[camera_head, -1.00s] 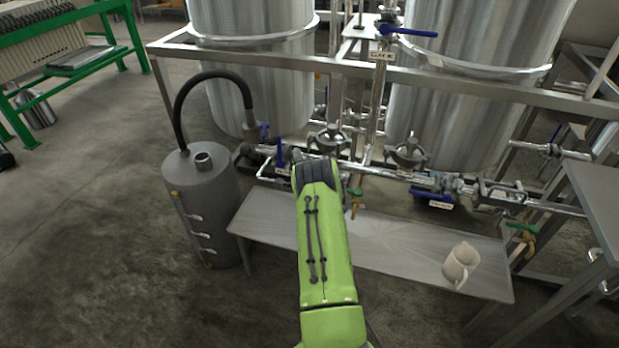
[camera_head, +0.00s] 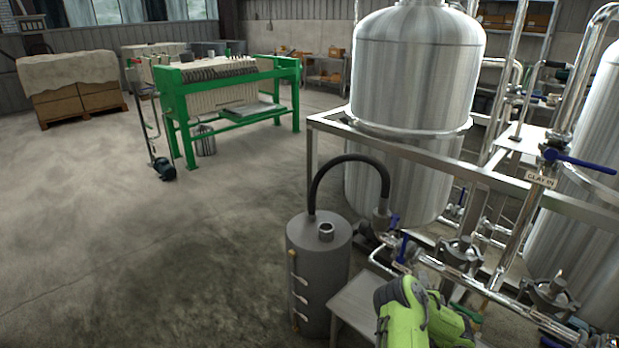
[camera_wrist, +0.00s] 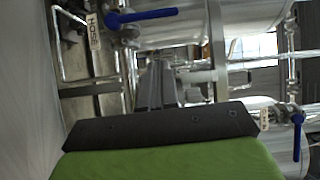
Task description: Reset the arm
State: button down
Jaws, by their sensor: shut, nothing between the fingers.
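My green arm (camera_head: 402,318) shows at the bottom of the head view, to the right of the grey cylinder and over the low metal bench (camera_head: 352,302). In the wrist view my gripper (camera_wrist: 157,72) is shut, its dark fingers pressed together with nothing between them. It points toward the pipework under the tanks. Valves with blue handles (camera_wrist: 142,17) show on the left and right of the fingers. In the head view I cannot make out the fingertips. A tag reading HOSE (camera_wrist: 93,31) hangs at the upper left of the wrist view.
The grey cylinder (camera_head: 318,275) with a black hose (camera_head: 345,160) stands left of my arm. A steel tank (camera_head: 415,75) on a metal frame (camera_head: 400,150) rises behind. A green filter press (camera_head: 230,100) stands farther back. The concrete floor at left is open.

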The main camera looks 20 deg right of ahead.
jog(key=w+a+r+n+y+p, duration=0.1)
jog(key=w+a+r+n+y, duration=0.15)
jog(key=w+a+r, duration=0.4)
jog(key=w+a+r+n+y+p, duration=0.2)
jog(key=a+r+n, duration=0.2)
jog(key=r, duration=0.5)
jog(key=s+a+r+n+g+y+p, duration=0.2)
jog(key=a+r+n+y, duration=0.4)
jog(key=a+r, duration=0.65)
jog(key=s+a+r+n+g+p, duration=0.1)
jog(key=s+a+r+n+g, duration=0.2)
jog(key=s+a, duration=0.35)
jog(key=s+a+r+n+g+p, duration=0.1)
jog(key=s+a+r+n, duration=0.1)
jog(key=s+a+n, duration=0.35)
jog(key=s+a+n+g+h+p, duration=0.1)
jog(key=s+a+n+g+p, duration=0.1)
jog(key=s, duration=1.8)
jog(key=shift+a+r+n+g, duration=0.2)
jog(key=shift+a+n+g, duration=0.45)
jog(key=shift+a, duration=0.5)
jog(key=shift+s, duration=0.15)
